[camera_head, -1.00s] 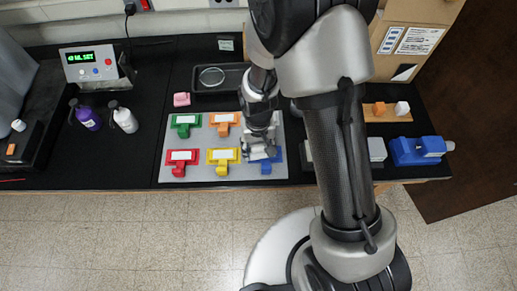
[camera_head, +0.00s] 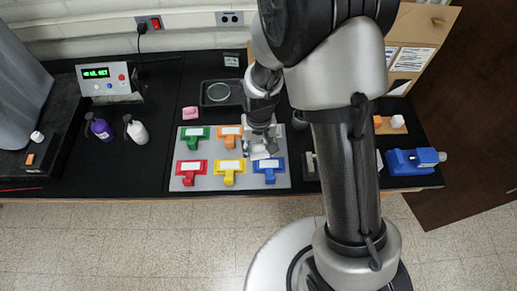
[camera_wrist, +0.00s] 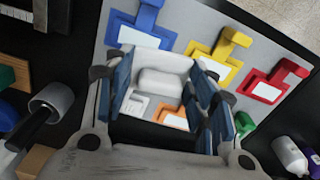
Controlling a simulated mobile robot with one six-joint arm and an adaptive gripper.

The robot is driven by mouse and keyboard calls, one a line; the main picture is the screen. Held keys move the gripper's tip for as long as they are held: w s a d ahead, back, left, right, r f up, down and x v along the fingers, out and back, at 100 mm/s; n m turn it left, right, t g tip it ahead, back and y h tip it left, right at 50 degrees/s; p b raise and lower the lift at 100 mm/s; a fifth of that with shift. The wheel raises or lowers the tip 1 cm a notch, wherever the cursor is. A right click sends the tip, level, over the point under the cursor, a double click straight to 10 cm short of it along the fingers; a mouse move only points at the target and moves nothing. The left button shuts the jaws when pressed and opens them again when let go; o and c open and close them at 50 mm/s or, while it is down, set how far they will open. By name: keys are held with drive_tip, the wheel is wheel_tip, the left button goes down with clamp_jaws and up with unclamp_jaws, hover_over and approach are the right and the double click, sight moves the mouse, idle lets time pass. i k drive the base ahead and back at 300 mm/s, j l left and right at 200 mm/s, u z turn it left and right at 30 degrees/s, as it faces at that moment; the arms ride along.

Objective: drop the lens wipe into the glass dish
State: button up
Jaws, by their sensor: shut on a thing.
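My gripper (camera_head: 263,148) is over the right side of the grey board of coloured holders in the head view. In the wrist view my gripper (camera_wrist: 162,95) is shut on a white piece, which I take for the lens wipe (camera_wrist: 161,82). It sits between the blue finger pads, above the board. In the head view the wipe is mostly hidden by the gripper. The round, clear glass dish (camera_head: 219,92) lies in a black tray (camera_head: 210,106) behind the board, up and left of my gripper. The dish is not visible in the wrist view.
The grey board (camera_head: 210,181) carries red, yellow, blue (camera_head: 269,170), green and orange holders with white labels. Purple (camera_head: 100,128) and white (camera_head: 138,130) bottles stand farther left. A blue vise (camera_head: 411,162) sits at right.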

sight(218, 96)
drive_tip(key=i+j, duration=0.1)
drive_tip(key=j, duration=0.2)
drive_tip(key=i+j, duration=0.1)
drive_tip(key=j, duration=0.2)
drive_tip(key=i+j, duration=0.15)
drive_tip(key=j, duration=0.2)
drive_tip(key=i+j+z, duration=0.1)
drive_tip(key=j, duration=0.2)
